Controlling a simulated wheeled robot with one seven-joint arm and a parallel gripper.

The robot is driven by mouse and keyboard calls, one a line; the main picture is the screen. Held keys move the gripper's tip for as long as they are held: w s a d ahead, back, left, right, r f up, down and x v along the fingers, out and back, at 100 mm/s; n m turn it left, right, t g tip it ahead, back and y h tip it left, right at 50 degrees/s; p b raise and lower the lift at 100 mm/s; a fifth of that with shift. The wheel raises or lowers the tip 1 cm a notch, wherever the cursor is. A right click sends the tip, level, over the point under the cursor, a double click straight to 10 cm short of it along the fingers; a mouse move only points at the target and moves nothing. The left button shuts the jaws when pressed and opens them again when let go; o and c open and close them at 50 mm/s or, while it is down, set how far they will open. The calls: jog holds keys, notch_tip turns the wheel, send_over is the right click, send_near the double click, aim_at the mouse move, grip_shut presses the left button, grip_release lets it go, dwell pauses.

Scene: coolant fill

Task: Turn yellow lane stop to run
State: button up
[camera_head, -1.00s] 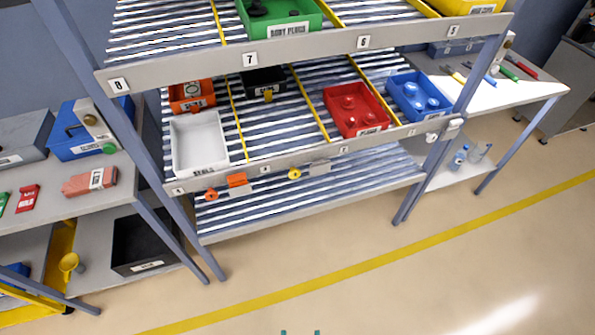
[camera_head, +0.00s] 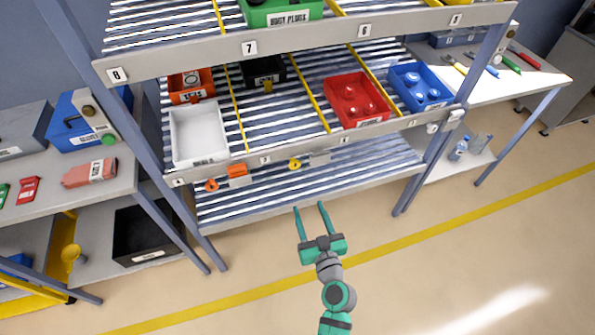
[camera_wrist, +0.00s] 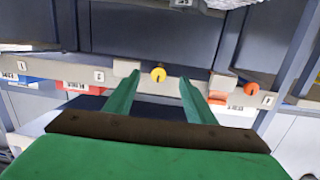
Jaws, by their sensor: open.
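The yellow lane stop (camera_head: 294,164) is a small round knob on the front rail of the rack's lower shelf, beside a grey plate. In the wrist view the yellow knob (camera_wrist: 158,74) appears between my fingertips, farther off. Its exact turn setting is too small to read. My gripper (camera_head: 309,206) is open and empty, its two green fingers pointing toward the rail. In the head view it appears in front of and below the stop, apart from it. In the wrist view my gripper (camera_wrist: 159,78) frames the knob.
An orange stop (camera_head: 211,185) with an orange plate (camera_head: 238,171) sits left on the same rail. Above are a white bin (camera_head: 199,134), red bin (camera_head: 357,100) and blue bin (camera_head: 420,87). The floor (camera_head: 440,270) before the rack is clear.

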aim_at(295, 166)
jog(key=shift+n+t+y, duration=0.4)
jog(key=shift+y, duration=0.2)
jog(key=r+x, duration=0.1)
jog(key=x, duration=0.3)
jog(key=r+x, duration=0.1)
jog(key=x, duration=0.4)
jog(key=r+x, duration=0.1)
jog(key=x, duration=0.4)
jog(key=shift+d, duration=0.3)
jog(key=shift+c, duration=0.6)
jog(key=shift+w+f, duration=0.1)
grip_shut()
